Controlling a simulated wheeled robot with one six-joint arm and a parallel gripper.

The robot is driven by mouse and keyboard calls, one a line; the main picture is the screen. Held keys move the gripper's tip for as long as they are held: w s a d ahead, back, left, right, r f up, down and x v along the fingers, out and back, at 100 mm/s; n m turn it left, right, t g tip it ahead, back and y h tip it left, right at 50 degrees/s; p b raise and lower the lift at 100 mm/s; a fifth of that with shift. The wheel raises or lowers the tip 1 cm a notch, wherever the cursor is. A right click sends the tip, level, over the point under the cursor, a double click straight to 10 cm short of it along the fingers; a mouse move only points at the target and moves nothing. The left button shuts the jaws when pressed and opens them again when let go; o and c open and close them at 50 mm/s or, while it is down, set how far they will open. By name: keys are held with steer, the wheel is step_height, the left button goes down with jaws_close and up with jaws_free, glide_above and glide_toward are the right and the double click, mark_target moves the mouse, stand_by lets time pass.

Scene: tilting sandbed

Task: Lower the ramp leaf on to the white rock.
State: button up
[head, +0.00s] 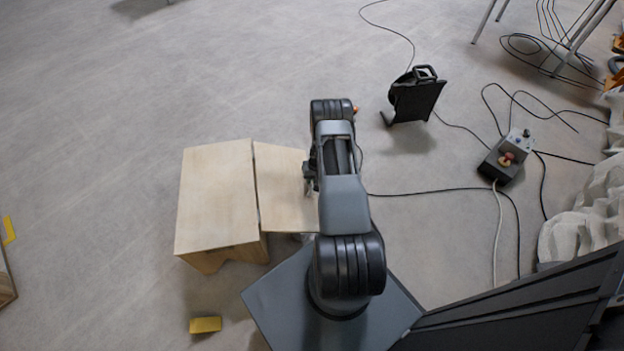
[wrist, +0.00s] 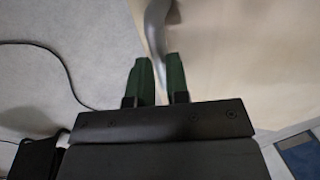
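The ramp leaf (head: 280,180) is a pale plywood panel in the head view, joined along a seam to the right side of a plywood box top (head: 215,200). It looks roughly level with that top. My gripper (head: 308,178) is at the leaf's right edge, partly hidden by my arm. In the wrist view, my gripper's two green fingers (wrist: 159,80) stand a little apart on either side of a curved grey handle (wrist: 157,35), in front of the leaf's pale wood (wrist: 240,70). Whether they press on the handle is unclear. I cannot make out a white rock.
A yellow block (head: 205,324) lies on the floor at front left. A black cable reel (head: 413,97) and a control box (head: 508,157) with cables stand to the right. Crumpled white material (head: 590,215) lies at the right edge.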

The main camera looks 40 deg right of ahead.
steer(key=o, duration=0.5)
steer(key=r+p, duration=0.1)
steer(key=r, duration=0.3)
steer(key=d+r+p, duration=0.1)
steer(key=r, duration=0.4)
steer(key=s+d+r+p, duration=0.1)
steer(key=r+p, duration=0.1)
steer(key=r, duration=0.2)
steer(key=shift+s+d+r, duration=0.1)
steer(key=shift+d+r, duration=0.1)
steer(key=shift+r, duration=0.05)
